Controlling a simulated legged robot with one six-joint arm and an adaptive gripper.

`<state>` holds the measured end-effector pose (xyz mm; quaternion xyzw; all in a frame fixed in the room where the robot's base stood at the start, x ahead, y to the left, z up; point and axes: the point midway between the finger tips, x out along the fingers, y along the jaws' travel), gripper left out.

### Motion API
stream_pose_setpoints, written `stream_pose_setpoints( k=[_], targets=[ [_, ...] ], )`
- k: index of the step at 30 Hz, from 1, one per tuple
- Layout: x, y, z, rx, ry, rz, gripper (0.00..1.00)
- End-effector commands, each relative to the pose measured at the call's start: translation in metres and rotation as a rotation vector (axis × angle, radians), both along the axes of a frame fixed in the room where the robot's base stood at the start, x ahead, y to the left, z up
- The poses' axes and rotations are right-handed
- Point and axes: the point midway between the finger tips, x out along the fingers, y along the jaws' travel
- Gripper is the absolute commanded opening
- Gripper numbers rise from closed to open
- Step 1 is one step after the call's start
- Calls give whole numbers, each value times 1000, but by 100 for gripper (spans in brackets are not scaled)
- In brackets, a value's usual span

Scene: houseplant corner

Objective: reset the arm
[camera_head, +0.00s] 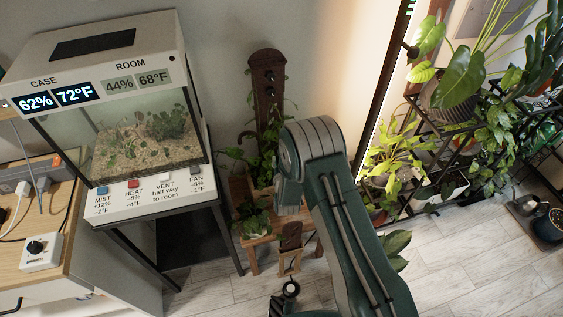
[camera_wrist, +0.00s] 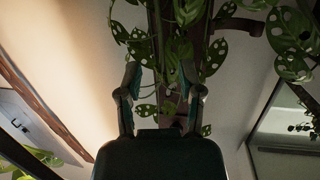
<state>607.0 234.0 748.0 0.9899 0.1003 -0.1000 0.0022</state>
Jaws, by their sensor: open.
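My gripper (camera_wrist: 160,78) shows in the wrist view with its two fingers spread apart, one on each side of the picture's middle. I see nothing held between them. Behind the fingers are a dark wooden post and a climbing plant with holed leaves (camera_wrist: 225,48); I cannot tell whether any leaf touches a finger. In the head view my green arm rises from the bottom and bends at a grey-banded joint, in front of the plant stand. My gripper cannot be made out clearly there.
A glass terrarium case (camera_head: 140,135) with displays and buttons stands at left, beside a wooden cabinet (camera_head: 75,225). A low wooden stool (camera_head: 255,240) with plants and a tall post (camera_head: 266,95) is behind my arm. A black plant rack (camera_head: 440,135) is at right. Pale floor (camera_head: 470,255) lies open at lower right.

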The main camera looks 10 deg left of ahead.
Motion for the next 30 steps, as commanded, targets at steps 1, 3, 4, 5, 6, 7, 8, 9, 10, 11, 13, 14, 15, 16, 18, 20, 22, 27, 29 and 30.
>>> stream_pose_setpoints(
  k=[1, 3, 4, 5, 6, 7, 8, 9, 10, 11, 13, 14, 15, 16, 18, 20, 22, 27, 29, 30],
  targets=[
    [-4, -1, 1, 0, -1, 0, 48],
    [-7, -1, 2, 0, -1, 0, 48],
    [-8, -2, 2, 1, -1, 0, 48],
    [-9, -2, 2, 0, -1, 0, 48],
    [-9, -2, 2, 0, -1, 0, 48],
    [-9, -2, 2, 0, -1, 0, 48],
    [-9, -2, 2, 0, -1, 0, 48],
    [-9, -2, 2, 0, -1, 0, 48],
    [-9, -2, 2, 0, -1, 0, 48],
    [-9, -2, 2, 0, -1, 0, 48],
    [-9, -2, 2, 0, -1, 0, 48],
    [-9, -2, 2, 0, -1, 0, 48],
    [-9, -2, 2, 0, -1, 0, 48],
    [-9, -2, 2, 0, -1, 0, 48],
    [-9, -2, 2, 0, -1, 0, 48],
    [-8, -2, 4, 1, 0, 0, 48],
    [-5, -4, 12, 3, 7, -3, 48],
    [8, -16, 61, 13, 71, -11, 48],
    [10, -22, 82, 15, 103, -14, 48],
    [11, -26, 95, 16, 125, -15, 48]
  ],
)
